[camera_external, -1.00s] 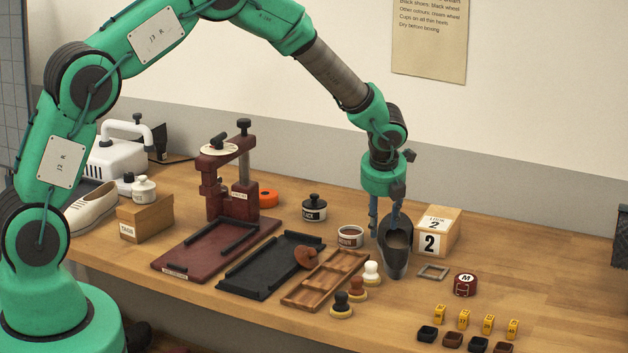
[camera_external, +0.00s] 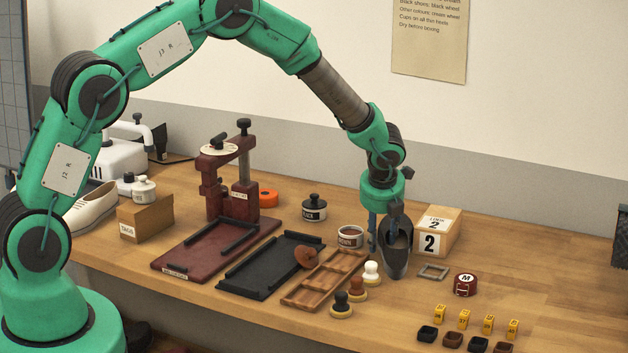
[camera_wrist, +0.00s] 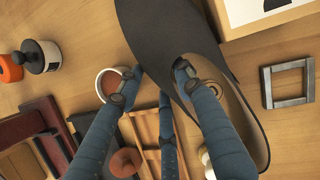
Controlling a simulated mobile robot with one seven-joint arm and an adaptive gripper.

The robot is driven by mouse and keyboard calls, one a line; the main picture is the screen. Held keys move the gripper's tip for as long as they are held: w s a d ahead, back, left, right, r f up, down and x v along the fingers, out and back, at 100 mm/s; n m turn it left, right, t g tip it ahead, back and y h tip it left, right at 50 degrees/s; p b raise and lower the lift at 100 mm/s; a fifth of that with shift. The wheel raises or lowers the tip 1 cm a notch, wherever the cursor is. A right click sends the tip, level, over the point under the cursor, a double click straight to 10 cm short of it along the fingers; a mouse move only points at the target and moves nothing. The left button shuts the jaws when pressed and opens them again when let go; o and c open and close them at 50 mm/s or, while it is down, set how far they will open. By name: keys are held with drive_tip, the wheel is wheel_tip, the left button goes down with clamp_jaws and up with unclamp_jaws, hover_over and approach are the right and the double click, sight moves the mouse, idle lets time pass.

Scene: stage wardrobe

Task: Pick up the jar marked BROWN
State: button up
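The jar marked BROWN (camera_external: 350,237) stands lidless on the bench, a small white-labelled pot with brown contents; its lettering is small. In the wrist view the jar (camera_wrist: 103,84) is left of the fingers, with one fingertip by its right rim.
The box marked 2 (camera_external: 449,238) stands right of the shoe. A wooden compartment tray (camera_external: 322,283) and several round brushes, including a white-topped one (camera_external: 371,272), lie in front. A lidded black jar (camera_external: 314,208) stands back left.

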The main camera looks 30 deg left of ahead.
drive_tip(key=shift+c, duration=0.2)
idle(0.4)
clamp_jaws()
